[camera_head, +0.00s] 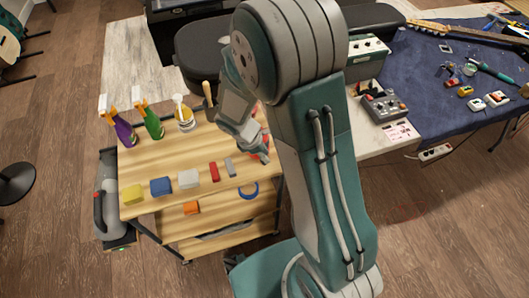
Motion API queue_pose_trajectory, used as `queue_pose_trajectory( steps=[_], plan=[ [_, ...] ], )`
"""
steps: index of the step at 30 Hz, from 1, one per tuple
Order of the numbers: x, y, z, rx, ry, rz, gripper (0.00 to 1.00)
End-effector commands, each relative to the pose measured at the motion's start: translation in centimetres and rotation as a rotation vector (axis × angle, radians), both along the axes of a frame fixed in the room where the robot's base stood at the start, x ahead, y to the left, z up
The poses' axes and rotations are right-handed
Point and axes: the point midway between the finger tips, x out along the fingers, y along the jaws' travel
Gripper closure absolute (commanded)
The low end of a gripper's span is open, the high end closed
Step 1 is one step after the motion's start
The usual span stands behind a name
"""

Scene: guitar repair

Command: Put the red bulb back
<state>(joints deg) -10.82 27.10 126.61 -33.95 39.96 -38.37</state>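My gripper (257,150) is over the right end of the wooden cart top (160,172), partly hidden by my own arm. Something red (267,143) shows right beside the gripper. I cannot tell whether it is the red bulb, or whether the gripper holds it. The fingers are too small and covered to show whether they are open or shut. A small red block-like item (214,172) lies on the cart's front part, left of the gripper. No bulb shape can be made out clearly.
Spray bottles (152,120) stand at the cart's back left. Yellow (132,194), blue (161,187) and white (188,179) blocks and a grey item (230,168) line its front. A blue-covered table (425,75) with tools and pedals is at right.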

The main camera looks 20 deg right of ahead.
Motion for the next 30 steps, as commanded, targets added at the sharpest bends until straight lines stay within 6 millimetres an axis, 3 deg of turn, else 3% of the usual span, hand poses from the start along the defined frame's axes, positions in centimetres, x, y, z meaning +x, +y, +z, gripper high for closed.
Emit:
queue_pose_trajectory(
  steps=[14, 30],
  plan=[
    [0.1, 0.1, 0.4, 0.001, -0.002, 0.0, 0.41],
    [0.8, 3.9, 9.6, 0.001, -0.004, 0.002, 0.41]
  ],
)
